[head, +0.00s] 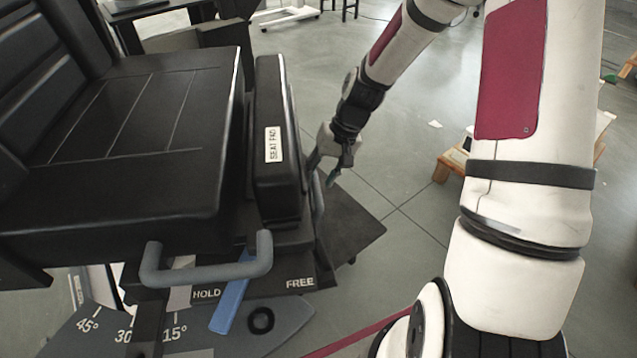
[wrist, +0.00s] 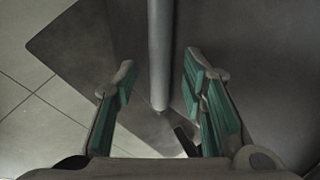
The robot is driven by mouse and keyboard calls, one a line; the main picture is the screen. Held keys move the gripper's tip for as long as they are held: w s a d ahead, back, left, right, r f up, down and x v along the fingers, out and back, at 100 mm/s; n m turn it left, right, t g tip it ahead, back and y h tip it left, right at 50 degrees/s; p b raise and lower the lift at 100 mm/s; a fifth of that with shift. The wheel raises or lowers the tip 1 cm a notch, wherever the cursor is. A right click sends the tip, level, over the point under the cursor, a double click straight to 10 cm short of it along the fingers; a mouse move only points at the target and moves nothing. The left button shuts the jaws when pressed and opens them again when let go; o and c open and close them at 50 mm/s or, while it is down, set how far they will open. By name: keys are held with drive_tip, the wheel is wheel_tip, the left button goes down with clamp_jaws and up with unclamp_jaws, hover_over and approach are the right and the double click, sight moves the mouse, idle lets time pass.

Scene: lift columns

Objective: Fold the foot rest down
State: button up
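A black chair fills the left of the head view, with its seat (head: 130,135). An upright black padded block (head: 275,150) with a white "SEAT PAD" label stands at the seat's right edge. Which part is the foot rest is not marked. A grey bar (head: 316,195) runs along the block's right side. My gripper (head: 332,172) is beside this bar. In the wrist view, the grey bar (wrist: 160,60) comes down between my gripper's two green-padded fingers (wrist: 160,95), with gaps on both sides. My gripper is open, and no finger visibly touches the bar.
A dark flat plate (head: 350,225) lies low below the bar. A grey U-shaped handle (head: 205,275) and a blue lever (head: 231,300) between "HOLD" and "FREE" are at the chair's front. A wooden stand (head: 450,165) is at right. Clear floor (head: 400,180) lies between.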

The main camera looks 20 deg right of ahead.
drive_tip(key=shift+a+f, duration=0.2)
drive_tip(key=shift+f, duration=0.35)
clamp_jaws()
drive_tip(key=shift+d, duration=0.1)
